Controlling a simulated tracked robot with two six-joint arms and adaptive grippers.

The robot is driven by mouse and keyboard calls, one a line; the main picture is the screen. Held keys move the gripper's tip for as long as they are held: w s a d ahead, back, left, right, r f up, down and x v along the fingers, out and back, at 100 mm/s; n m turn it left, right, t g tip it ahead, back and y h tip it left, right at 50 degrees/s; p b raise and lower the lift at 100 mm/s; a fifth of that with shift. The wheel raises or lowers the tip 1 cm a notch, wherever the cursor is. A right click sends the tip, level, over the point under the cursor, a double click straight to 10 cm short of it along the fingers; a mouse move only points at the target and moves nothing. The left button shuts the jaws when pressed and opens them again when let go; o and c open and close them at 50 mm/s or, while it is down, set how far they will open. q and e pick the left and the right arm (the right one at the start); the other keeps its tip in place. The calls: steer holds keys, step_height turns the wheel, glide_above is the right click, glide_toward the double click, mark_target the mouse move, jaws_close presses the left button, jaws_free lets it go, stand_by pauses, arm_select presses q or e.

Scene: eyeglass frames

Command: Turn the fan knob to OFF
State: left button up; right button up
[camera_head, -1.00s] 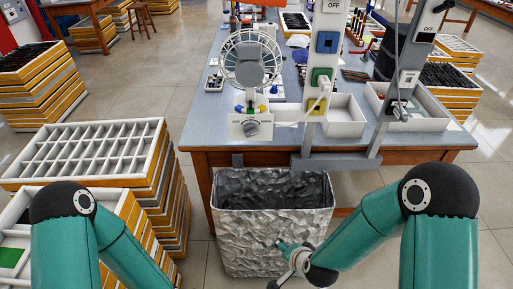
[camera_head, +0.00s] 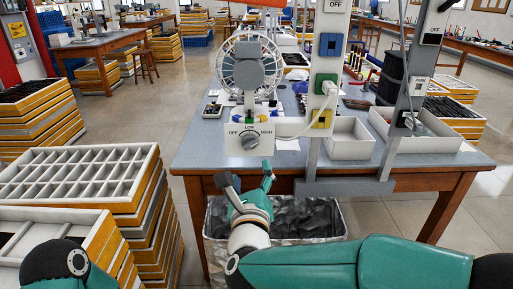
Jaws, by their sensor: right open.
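The white fan (camera_head: 249,72) stands at the front of the grey table. The grey fan knob (camera_head: 249,140) is on the white panel (camera_head: 266,143) at the fan's base, marked OFF at left, LOW at top and HIGH at right. I cannot tell surely which mark the knob points at. My right gripper (camera_head: 248,178) is open and empty, fingers pointing up, just below the knob in the picture and apart from it, in front of the table edge. Only part of my left arm shows at the lower left; its gripper is out of view.
A crinkled metallic bin (camera_head: 318,222) stands below the table edge, partly behind my right arm. A grey post (camera_head: 321,90) with coloured sockets rises right of the fan, with a white cable. White trays (camera_head: 350,140) lie farther right. Stacked crates (camera_head: 85,180) stand at left.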

mark_target(252, 147)
steer(key=w+p, duration=0.1)
steer(key=w, duration=1.1)
steer(key=shift+p, duration=0.35)
